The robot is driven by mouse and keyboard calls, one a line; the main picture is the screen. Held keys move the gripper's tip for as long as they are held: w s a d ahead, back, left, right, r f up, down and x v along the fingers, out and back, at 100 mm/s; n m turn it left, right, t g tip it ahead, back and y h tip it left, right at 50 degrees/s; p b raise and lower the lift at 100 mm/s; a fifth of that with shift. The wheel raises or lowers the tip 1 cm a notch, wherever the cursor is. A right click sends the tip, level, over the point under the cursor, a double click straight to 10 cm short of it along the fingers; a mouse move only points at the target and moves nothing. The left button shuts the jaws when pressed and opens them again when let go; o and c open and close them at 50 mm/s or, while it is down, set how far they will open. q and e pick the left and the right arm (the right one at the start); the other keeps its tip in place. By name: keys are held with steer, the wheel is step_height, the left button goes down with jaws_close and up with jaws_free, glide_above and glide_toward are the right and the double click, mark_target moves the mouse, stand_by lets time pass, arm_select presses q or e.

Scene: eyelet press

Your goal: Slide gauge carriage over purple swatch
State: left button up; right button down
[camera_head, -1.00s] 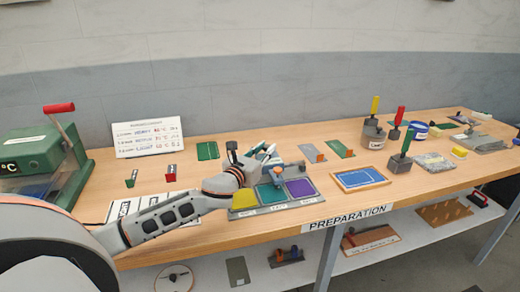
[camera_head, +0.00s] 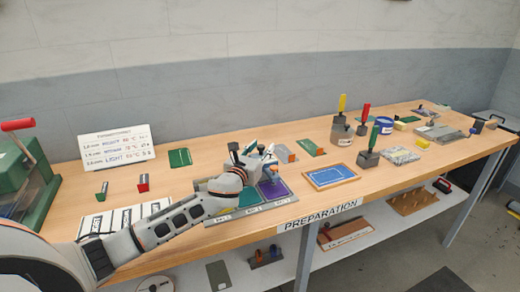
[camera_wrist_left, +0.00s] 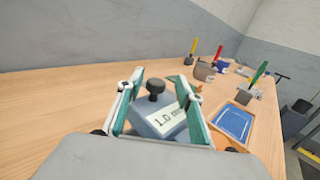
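The gauge carriage (camera_wrist_left: 158,120) is a grey block with a black knob and a white label; it fills the space between my left gripper's teal fingers (camera_wrist_left: 158,100) in the left wrist view. In the head view my left gripper (camera_head: 260,157) is shut on the carriage, above the back of the swatch tray (camera_head: 250,214). A small orange-tipped part shows over the back of the purple swatch (camera_head: 275,189). The teal swatch (camera_head: 248,198) shows to its left. My arm hides the yellow swatch. How the carriage meets the purple swatch is partly hidden. My right gripper is out of view.
A blue-faced framed panel (camera_head: 331,176) lies to the right of the tray. A green-handled tool (camera_head: 370,148) and a grey pot (camera_head: 341,133) are further right. White striped cards (camera_head: 125,216) lie left, under my arm.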

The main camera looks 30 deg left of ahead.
arm_select(q)
steer(key=shift+s, duration=0.1)
steer(key=shift+s, duration=0.25)
steer(key=s, duration=1.1)
steer(key=shift+s+d, duration=0.2)
steer(key=shift+d, duration=0.25)
